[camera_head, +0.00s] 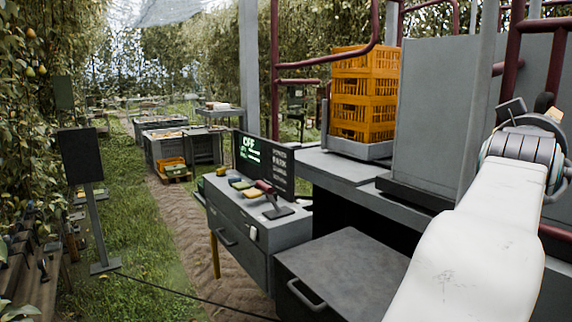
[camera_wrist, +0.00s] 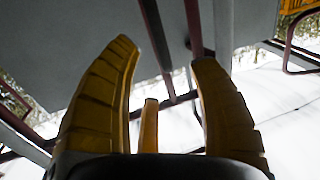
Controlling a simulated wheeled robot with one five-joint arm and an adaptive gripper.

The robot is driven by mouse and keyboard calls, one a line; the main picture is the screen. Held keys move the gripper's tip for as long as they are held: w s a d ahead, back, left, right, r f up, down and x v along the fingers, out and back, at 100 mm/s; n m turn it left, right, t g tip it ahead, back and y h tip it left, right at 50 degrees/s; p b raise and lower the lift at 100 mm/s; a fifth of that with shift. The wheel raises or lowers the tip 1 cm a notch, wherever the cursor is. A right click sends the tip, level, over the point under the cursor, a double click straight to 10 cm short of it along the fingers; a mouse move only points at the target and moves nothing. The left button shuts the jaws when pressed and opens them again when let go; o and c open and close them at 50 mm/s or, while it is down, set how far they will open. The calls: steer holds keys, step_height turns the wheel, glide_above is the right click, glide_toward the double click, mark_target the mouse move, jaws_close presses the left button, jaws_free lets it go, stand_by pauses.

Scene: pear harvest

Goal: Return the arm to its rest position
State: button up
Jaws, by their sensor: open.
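My arm reaches up and forward at the right of the head view, with its white link in front and a grey wrist joint beyond it. My gripper (camera_wrist: 162,75) shows in the wrist view with its yellow ribbed fingers spread apart. Nothing is between the fingers. A grey panel (camera_wrist: 85,35) and dark red rails fill the space beyond the fingers in the wrist view.
Orange crates (camera_head: 362,90) stand stacked left of a tall grey panel (camera_head: 432,110). Dark red rails (camera_head: 275,85) frame the platform. A grey box (camera_head: 340,270) stands in front.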

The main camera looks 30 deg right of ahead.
steer(key=a+f+g+y, duration=0.1)
steer(key=a+f+y, duration=0.25)
steer(key=f, duration=0.65)
steer(key=a+f+y, duration=0.3)
steer(key=f+y, duration=0.1)
steer(key=f, duration=0.5)
steer(key=a+f+g+y, duration=0.1)
steer(key=a+f+y, duration=0.25)
steer(key=f, duration=0.65)
steer(key=w+a+f+n+y, duration=0.25)
steer(key=a+f, duration=0.35)
steer(key=a, duration=0.4)
steer(key=w+a+f+n+y, duration=0.25)
steer(key=a+f+n, duration=0.2)
steer(key=a, duration=0.55)
steer(key=w+a+n+t+y, duration=0.1)
steer(key=w+a+n, duration=0.2)
steer(key=a+n, duration=0.5)
steer(key=shift+w+a+f+n+t+y, duration=0.3)
steer(key=shift+a+f+t, duration=0.15)
steer(key=shift+a, duration=2.6)
